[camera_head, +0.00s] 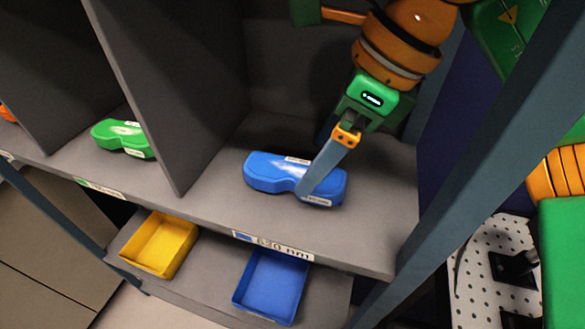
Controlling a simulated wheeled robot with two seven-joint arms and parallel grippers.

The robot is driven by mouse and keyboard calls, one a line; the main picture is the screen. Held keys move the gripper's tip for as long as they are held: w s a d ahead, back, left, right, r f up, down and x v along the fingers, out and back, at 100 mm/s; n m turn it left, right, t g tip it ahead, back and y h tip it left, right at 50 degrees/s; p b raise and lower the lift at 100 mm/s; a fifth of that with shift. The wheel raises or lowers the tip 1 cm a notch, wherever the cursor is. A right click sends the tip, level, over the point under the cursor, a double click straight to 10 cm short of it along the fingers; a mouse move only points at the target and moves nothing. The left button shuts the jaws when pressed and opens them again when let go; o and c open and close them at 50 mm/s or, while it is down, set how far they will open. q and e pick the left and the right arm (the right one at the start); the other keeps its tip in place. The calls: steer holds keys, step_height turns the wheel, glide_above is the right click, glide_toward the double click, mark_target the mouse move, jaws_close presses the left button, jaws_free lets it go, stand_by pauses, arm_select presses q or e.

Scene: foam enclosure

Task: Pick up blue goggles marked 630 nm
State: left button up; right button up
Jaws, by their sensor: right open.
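The blue goggles (268,172), in a rounded case-like shape with small white labels, lie on the grey shelf in the right compartment. A label reading 630 nm (272,245) is on the shelf's front edge below them. My right gripper (308,190) comes down from the upper right, with its long grey finger in front of the goggles' right half. It is open; the second finger is mostly hidden. I cannot tell whether the finger touches the goggles. My left gripper is not in view.
A grey divider (150,90) separates this compartment from one with green goggles (124,138). A blue post (480,150) stands at the right. A yellow bin (160,245) and a blue bin (270,287) sit below the shelf.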

mark_target(298, 172)
steer(key=shift+w+a, duration=0.2)
steer(key=shift+a, duration=0.25)
steer(key=x, duration=0.5)
steer(key=shift+f, duration=0.1)
steer(key=c, duration=1.4)
